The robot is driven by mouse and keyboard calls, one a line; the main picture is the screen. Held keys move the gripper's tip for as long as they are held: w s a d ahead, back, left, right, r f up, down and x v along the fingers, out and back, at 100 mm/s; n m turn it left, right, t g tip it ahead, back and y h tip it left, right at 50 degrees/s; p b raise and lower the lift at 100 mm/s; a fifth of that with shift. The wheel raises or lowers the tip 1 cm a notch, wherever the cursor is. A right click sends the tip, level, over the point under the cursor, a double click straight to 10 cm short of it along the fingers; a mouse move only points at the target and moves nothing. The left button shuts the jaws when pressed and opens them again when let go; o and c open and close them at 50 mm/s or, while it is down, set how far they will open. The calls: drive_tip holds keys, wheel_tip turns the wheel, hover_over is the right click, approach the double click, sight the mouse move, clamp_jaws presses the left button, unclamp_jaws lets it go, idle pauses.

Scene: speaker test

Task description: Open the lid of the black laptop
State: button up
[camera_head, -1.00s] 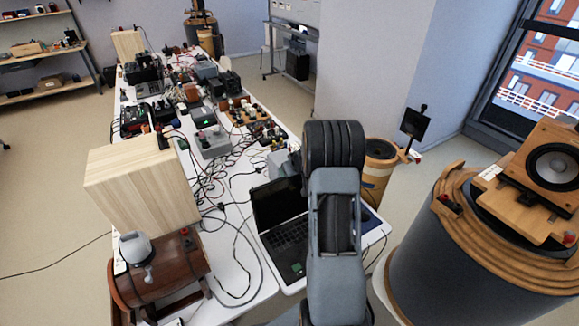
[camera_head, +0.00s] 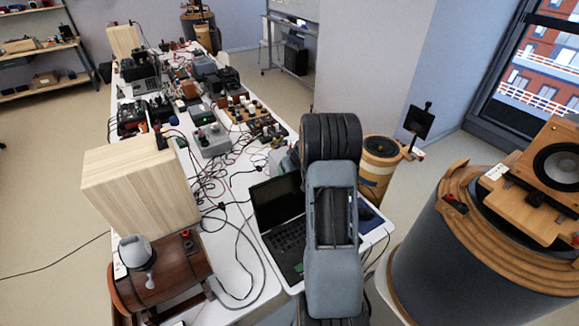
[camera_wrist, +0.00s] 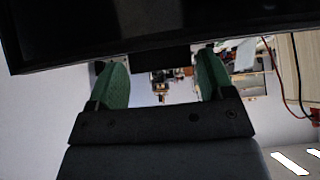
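The black laptop (camera_head: 288,238) sits on the near right end of the white table, with its lid (camera_head: 276,203) raised and its screen and keyboard showing. My arm covers the laptop's right part. My gripper is hidden in the head view. In the wrist view, my gripper (camera_wrist: 160,66) has its two green fingertips well apart, with nothing seen held between them. A dark, flat panel, likely the laptop lid (camera_wrist: 150,25), fills the top of that view, its edge close to the fingertips. I cannot tell whether they touch.
Loose cables (camera_head: 215,205) and electronics crowd the table (camera_head: 225,290). A large drum with a wooden top (camera_head: 440,250) and speaker (camera_head: 555,165) stands right.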

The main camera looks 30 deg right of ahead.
drive_tip(key=shift+o, duration=1.2)
drive_tip(key=shift+r, duration=0.1)
drive_tip(key=v, duration=1.3)
drive_tip(key=shift+s+r, duration=0.2)
drive_tip(key=shift+s, duration=0.1)
